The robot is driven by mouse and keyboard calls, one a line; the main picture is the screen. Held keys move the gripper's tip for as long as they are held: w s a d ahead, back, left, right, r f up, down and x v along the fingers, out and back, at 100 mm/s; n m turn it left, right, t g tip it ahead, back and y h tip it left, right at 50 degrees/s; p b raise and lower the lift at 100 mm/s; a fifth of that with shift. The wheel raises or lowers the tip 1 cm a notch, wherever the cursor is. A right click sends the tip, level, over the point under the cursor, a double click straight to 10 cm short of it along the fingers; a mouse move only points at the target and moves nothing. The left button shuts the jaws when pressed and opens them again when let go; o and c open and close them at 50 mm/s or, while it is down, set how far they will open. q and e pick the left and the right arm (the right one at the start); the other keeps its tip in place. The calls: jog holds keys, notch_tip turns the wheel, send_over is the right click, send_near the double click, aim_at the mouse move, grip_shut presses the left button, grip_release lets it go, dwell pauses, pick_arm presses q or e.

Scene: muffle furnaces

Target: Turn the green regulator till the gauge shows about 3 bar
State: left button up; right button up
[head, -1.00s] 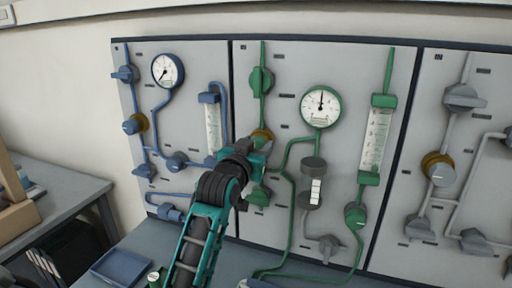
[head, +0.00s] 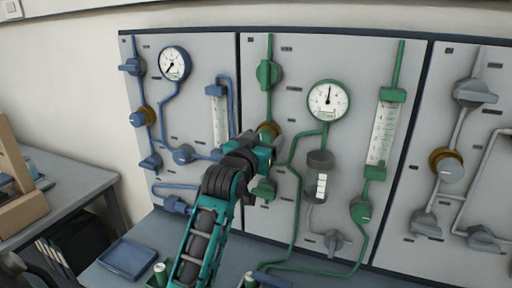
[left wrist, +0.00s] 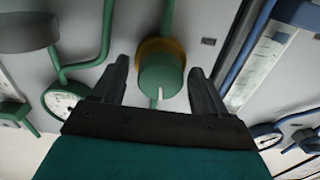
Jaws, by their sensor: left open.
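The green regulator is a round knob with a white mark on a brass collar; in the left wrist view the knob (left wrist: 160,75) sits between my left gripper's fingers. In the head view its brass collar (head: 268,132) shows just past my left gripper (head: 268,146), which hides most of the knob. My left gripper (left wrist: 159,68) is open, one finger on each side of the knob, with visible gaps in the wrist view. The green-rimmed gauge (head: 328,100) is to the right, its needle pointing about straight up; its numbers are too small to read. My right gripper is not in view.
Green valves (head: 268,73) sit above and below the regulator. A green flowmeter (head: 383,133) and a grey cylinder (head: 319,176) are to the right. The blue panel (head: 190,60) is at left, a grey one at right. A blue tray (head: 127,259) lies on the bench.

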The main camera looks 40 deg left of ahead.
pick_arm(q)
jog(key=v, duration=1.2)
jog(key=shift+s+b, duration=0.35)
jog(key=shift+s, duration=0.05)
dwell(1.2)
jog(key=d+f+m+g+h, duration=0.2)
jog(key=d+f, duration=0.1)
jog(key=f, duration=0.6)
jog(key=d+f+m+g+h, duration=0.15)
jog(key=d+f, duration=0.25)
jog(key=f, duration=0.6)
jog(key=s+d+f+g+h, duration=0.1)
jog(key=s+d+f, duration=0.1)
jog(key=s+f, duration=0.2)
jog(key=s+d+f+m+g+h, duration=0.1)
jog(key=s+d+f, duration=0.1)
jog(key=s+f, duration=0.2)
jog(key=s+d+f+g+h, duration=0.1)
jog(key=s+d+f, duration=0.2)
jog(key=f, duration=0.6)
jog(key=shift+s+d+f, duration=0.15)
jog(key=shift+s+f, duration=0.05)
jog(key=shift+s, duration=0.5)
